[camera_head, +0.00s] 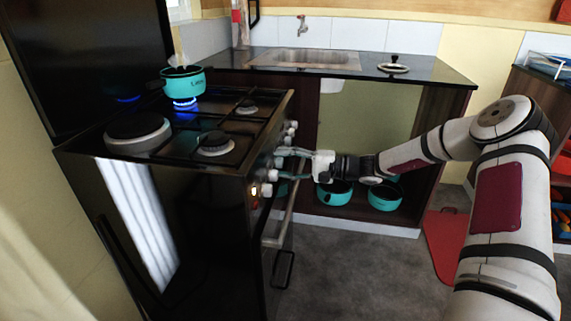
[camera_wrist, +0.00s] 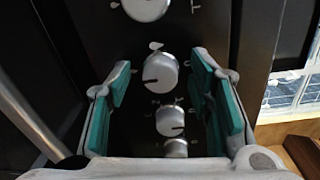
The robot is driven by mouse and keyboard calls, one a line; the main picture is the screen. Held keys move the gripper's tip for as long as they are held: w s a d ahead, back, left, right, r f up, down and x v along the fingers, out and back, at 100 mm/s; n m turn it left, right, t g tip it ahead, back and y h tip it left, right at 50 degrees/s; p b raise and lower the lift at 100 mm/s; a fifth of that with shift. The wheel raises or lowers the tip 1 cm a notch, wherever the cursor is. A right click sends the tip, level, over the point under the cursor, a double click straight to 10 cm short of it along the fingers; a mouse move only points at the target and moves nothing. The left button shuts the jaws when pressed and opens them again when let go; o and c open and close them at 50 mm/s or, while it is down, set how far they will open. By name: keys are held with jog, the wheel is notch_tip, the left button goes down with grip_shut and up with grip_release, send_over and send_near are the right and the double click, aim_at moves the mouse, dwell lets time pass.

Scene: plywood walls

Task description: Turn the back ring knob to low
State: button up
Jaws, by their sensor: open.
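The cooker (camera_head: 190,220) has a column of white knobs on its dark front panel. In the wrist view, one knob (camera_wrist: 160,73) with a dark pointer line lies between my finger pads. Two smaller-looking knobs (camera_wrist: 170,121) (camera_wrist: 176,148) show below it, and a larger-looking one (camera_wrist: 146,8) is above. My gripper (camera_head: 277,163) is open at the panel in the head view, and its teal pads (camera_wrist: 163,68) stand apart on both sides of the knob. Contact cannot be told. Which knob serves the back ring is not readable.
A teal pot (camera_head: 183,80) stands over a blue flame (camera_head: 185,103) on the hob. A handle bar (camera_head: 279,226) runs along the cooker's front below the knobs. A sink counter (camera_head: 345,63) is behind, with teal pots (camera_head: 335,194) on the shelf under it. Open floor lies in front.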

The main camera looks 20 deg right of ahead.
jog(key=shift+d, duration=0.1)
jog(key=v, duration=1.2)
jog(key=s+a+r+n+g+h, duration=0.3)
jog(key=s+a+r+g, duration=0.15)
jog(key=s+a, duration=0.35)
jog(key=s+a+r+n+g+h, duration=0.3)
jog(key=s+a+g, duration=0.3)
jog(key=s+a, duration=0.2)
jog(key=s+d+r+n+t+h, duration=0.1)
jog(key=s+r+h, duration=0.15)
jog(key=s, duration=0.65)
jog(key=s+r+h, duration=0.1)
jog(key=s+h, duration=0.3)
jog(key=s, duration=0.5)
jog(key=s+d+r+n+t+h, duration=0.1)
jog(key=s+r+h, duration=0.15)
jog(key=s, duration=0.75)
notch_tip(320, 180, up, 24)
jog(key=t+p, duration=0.4)
jog(key=p, duration=1.9)
jog(key=shift+d+r, duration=0.2)
